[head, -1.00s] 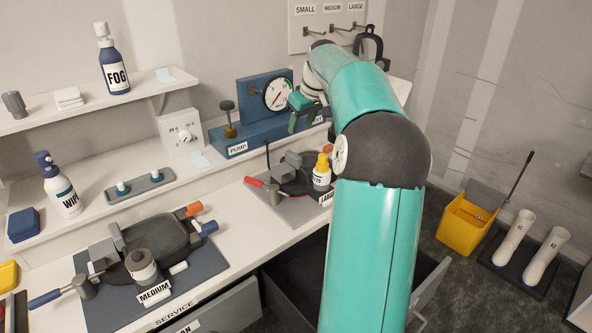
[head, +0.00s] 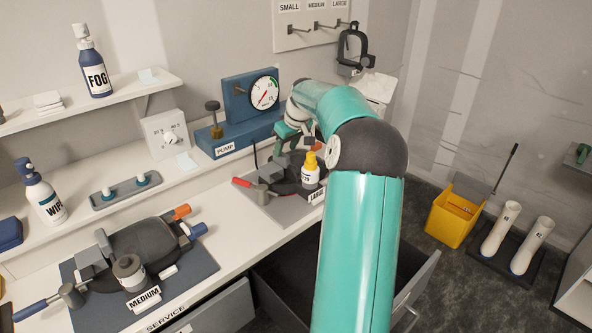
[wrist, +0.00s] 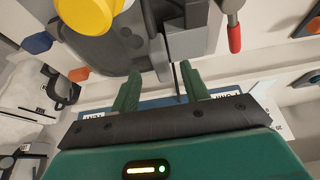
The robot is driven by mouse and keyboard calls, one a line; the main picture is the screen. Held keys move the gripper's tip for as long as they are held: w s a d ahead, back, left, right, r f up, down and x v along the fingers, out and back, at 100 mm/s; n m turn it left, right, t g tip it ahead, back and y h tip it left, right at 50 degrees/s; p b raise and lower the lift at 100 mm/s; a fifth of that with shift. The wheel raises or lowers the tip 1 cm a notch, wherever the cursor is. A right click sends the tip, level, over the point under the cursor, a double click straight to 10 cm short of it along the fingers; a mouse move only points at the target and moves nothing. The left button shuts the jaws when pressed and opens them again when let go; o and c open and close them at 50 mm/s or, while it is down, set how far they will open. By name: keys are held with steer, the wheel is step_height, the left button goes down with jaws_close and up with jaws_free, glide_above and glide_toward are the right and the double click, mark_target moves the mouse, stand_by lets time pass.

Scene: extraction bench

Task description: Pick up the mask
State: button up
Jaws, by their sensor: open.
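Another dark, flat, rounded piece (head: 288,180) lies on the mat labelled LARGE, and a third (head: 150,250) on the mat labelled MEDIUM. I cannot tell which is the task's mask. My gripper (head: 288,136) is over the back of the LARGE mat, in front of the pump. In the wrist view, my gripper (wrist: 160,86) is open and empty, its fingers just short of the dark piece (wrist: 105,50) and a grey block.
A yellow-capped bottle (head: 311,172) and a red-handled clamp (head: 250,185) crowd the LARGE mat. The blue pump (head: 240,136) with its gauge stands behind. A yellow bucket (head: 452,217) and white boots (head: 500,230) stand on the floor at right.

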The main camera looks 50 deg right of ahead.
mark_target(283, 154)
steer(key=x, duration=0.3)
steer(key=shift+a+f, duration=0.1)
jaws_close()
